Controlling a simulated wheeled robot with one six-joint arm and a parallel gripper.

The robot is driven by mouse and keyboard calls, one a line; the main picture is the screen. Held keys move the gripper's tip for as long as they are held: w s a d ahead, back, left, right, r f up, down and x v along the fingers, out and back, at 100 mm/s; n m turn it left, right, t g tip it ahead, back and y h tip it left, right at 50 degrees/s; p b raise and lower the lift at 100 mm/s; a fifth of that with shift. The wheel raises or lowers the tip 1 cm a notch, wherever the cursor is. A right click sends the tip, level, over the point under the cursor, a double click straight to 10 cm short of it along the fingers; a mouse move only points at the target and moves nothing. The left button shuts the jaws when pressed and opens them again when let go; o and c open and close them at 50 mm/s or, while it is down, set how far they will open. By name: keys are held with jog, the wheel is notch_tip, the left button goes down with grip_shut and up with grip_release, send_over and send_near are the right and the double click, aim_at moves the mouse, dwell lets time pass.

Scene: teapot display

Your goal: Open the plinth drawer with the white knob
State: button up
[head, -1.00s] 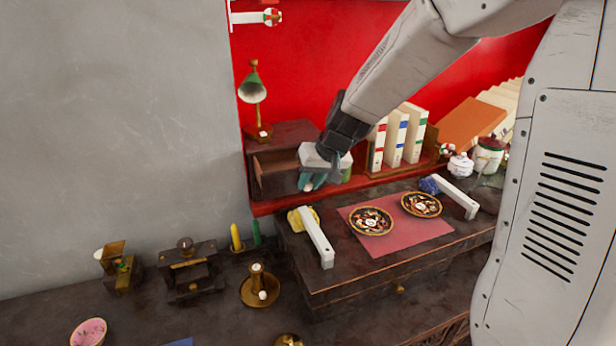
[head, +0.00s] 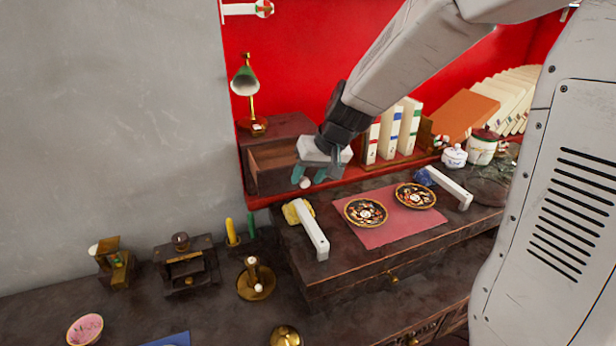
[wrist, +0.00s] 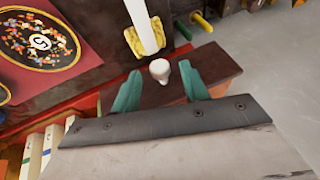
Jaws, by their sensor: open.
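The small dark wooden plinth (head: 284,128) stands against the red wall at the left end of the shelf. Its drawer (head: 272,157) looks pulled out, with a lighter brown inside showing; my gripper hides part of it. The white knob (head: 305,183) shows just below my fingers. My gripper (head: 309,174) is open, its two teal fingertips apart at the knob. In the wrist view, the knob (wrist: 160,69) lies between the open fingertips (wrist: 158,88), a little beyond them, in front of a reddish-brown wooden panel (wrist: 220,68). I cannot tell whether a finger touches it.
A green-shaded lamp (head: 246,88) stands on the plinth. White books (head: 389,132) are right of my gripper. Below, a dark cabinet (head: 350,278) carries a white bar handle (head: 313,232), a red mat (head: 385,238) and two patterned plates (head: 366,213). A brass candlestick (head: 256,282) stands lower left.

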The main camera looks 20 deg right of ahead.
jog(key=v, duration=0.7)
dwell(0.3)
jog(key=s+r+g+h, duration=0.2)
jog(key=s+g, duration=0.1)
jog(key=s, duration=2.4)
jog(key=shift+d+r+n+h, duration=0.25)
jog(key=shift+d+n+h, duration=0.05)
jog(key=shift+d+h, duration=0.1)
